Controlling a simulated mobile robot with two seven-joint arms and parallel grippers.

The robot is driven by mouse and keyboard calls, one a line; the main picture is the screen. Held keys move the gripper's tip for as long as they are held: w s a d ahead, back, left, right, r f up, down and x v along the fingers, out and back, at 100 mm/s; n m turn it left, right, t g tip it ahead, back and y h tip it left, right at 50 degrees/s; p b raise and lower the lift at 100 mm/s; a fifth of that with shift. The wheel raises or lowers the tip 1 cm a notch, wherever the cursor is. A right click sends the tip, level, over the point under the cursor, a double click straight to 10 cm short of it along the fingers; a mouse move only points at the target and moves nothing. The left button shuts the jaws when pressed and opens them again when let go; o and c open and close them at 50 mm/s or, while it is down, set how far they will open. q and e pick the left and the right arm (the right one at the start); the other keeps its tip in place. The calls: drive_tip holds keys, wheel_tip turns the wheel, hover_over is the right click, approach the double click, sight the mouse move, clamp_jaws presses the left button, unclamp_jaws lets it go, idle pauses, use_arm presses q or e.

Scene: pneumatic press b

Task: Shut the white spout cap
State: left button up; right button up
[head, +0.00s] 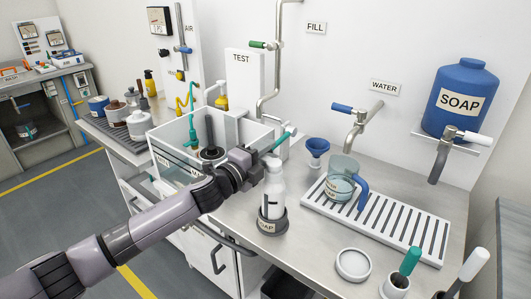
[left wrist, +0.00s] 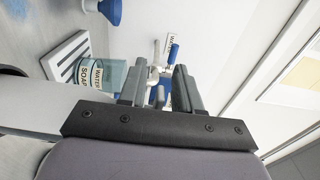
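A white bottle (head: 271,190) with a dark label stands upright in a dark ring marked SOAP (head: 270,224) on the metal counter. My left gripper (head: 264,162) is at the top of this bottle in the head view and overlaps its neck. I cannot make out the white spout cap clearly, or whether the gripper touches it. In the left wrist view my left gripper (left wrist: 158,88) has its two fingers apart, with only distant things visible between them. A pale shape (left wrist: 35,102) at the left edge there may be the bottle. My right gripper is not in view.
A clear jug (head: 341,178) with a blue handle stands on the slotted tray (head: 410,233). A blue funnel (head: 316,150) stands behind the bottle, and a white basin (head: 168,142) is to the left. A white round lid (head: 353,264) lies in front.

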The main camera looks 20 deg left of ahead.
use_arm(q)
drive_tip(key=shift+s, duration=0.15)
drive_tip(key=v, duration=0.7)
drive_tip(key=shift+b, duration=0.3)
drive_tip(key=s+f+n, duration=0.1)
drive_tip(key=f, duration=0.1)
drive_tip(key=s+d+f+n, duration=0.1)
drive_tip(key=s+f+n, duration=0.1)
drive_tip(key=f, duration=0.1)
drive_tip(key=s+d+f+n+g, duration=0.1)
drive_tip(key=f, duration=0.1)
drive_tip(key=shift+s+d+f+y, duration=0.15)
drive_tip(key=shift+d+f+y, duration=0.05)
drive_tip(key=shift+f+y, duration=0.1)
drive_tip(key=s+a+f+n+g+y, duration=0.2)
drive_tip(key=s+f+n+g+y, duration=0.2)
drive_tip(key=s+f+n, duration=1.2)
drive_tip(key=s+f+g, duration=0.1)
drive_tip(key=s+f, duration=0.3)
drive_tip(key=s, duration=0.4)
drive_tip(key=shift+s, duration=0.1)
